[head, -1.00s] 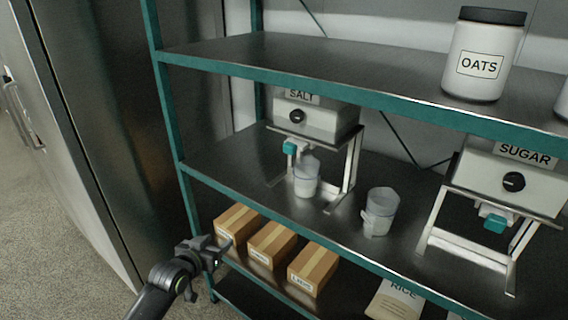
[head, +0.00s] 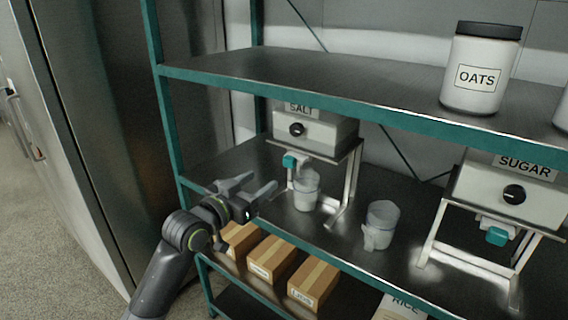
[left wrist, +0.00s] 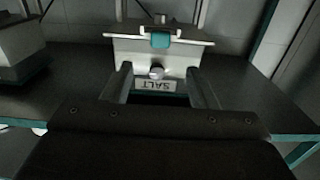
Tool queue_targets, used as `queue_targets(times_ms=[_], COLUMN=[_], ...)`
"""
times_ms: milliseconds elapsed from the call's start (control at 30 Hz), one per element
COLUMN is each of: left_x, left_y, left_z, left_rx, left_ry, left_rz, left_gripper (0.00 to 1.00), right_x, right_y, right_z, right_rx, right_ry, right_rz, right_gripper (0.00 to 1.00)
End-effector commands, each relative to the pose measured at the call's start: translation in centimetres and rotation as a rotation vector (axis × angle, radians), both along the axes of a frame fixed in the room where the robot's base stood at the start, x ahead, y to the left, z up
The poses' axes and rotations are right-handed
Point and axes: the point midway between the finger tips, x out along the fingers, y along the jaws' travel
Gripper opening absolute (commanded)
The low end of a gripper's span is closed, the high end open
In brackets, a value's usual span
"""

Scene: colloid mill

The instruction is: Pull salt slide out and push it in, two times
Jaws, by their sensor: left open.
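The salt dispenser (head: 314,132) stands on the middle shelf, a grey box with a dark knob on a metal stand. Its teal slide (head: 290,160) sits under the box at the front. In the left wrist view the salt dispenser (left wrist: 135,56) appears upside down, with the teal slide (left wrist: 160,40) above the SALT label. A clear cup (head: 306,190) with pale contents stands below the slide. My left gripper (head: 262,187) is open and empty, in front of the shelf, to the left of and below the slide, apart from it. My right gripper is not in view.
A second cup (head: 381,225) stands right of the salt stand. The sugar dispenser (head: 510,185) is further right. An oats jar (head: 474,75) stands on the top shelf. Cardboard boxes (head: 272,257) sit on the lower shelf, close below my left arm.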

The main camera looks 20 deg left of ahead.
Motion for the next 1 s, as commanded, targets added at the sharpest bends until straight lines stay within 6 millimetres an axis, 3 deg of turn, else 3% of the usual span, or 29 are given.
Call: queue_targets(times_ms=[200,500,700,1000], left_x=[3.9,8.1,9.6,10.0], left_y=[-1.4,-3.0,-3.5,-3.6], left_z=[0.2,0.1,0.0,-0.1], left_rx=[-0.002,-0.001,0.001,0.001], left_ry=[0.002,0.001,0.001,0.001], left_rz=[0.0,0.0,0.001,0.001], left_gripper=[0.53,0.53,0.53,0.53], right_x=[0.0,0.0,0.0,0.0], right_y=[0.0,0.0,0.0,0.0], right_z=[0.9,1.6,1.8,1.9], right_rx=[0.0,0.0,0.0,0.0], right_ry=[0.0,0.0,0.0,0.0], right_rz=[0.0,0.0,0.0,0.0], right_gripper=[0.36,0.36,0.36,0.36])
